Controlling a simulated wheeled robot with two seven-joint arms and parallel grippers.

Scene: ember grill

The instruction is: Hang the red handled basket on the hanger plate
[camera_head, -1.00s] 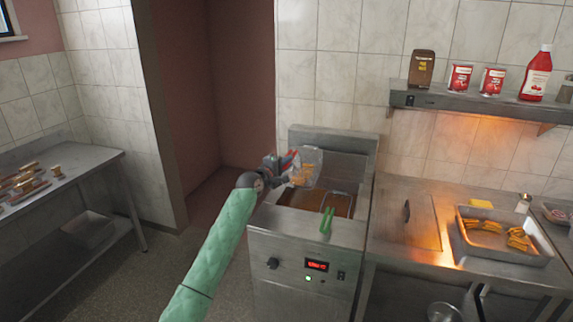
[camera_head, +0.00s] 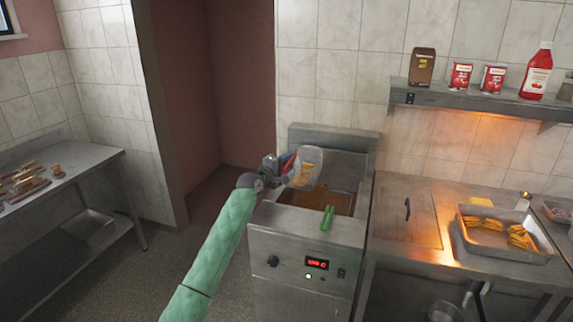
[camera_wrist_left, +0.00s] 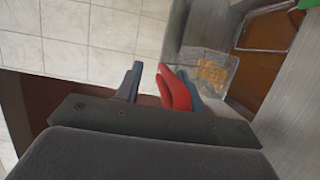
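The red handled basket (camera_head: 310,168) is a clear-looking mesh basket with yellow fries in it. It is tilted over the back left of the fryer. Its red handle (camera_wrist_left: 174,88) lies between the fingers of my left gripper (camera_wrist_left: 160,82), against the right finger. In the head view my left gripper (camera_head: 285,165) is at the handle, left of the basket. The fryer's upright back panel (camera_head: 335,140) stands behind; I cannot make out a separate hanger plate. My right gripper is not in view.
A basket with a green handle (camera_head: 327,218) sits in the fryer vat. A metal tray with fries (camera_head: 490,255) stands on the counter at right. A shelf (camera_head: 480,100) with bottles and cans hangs on the wall. A steel table (camera_head: 60,175) is at left.

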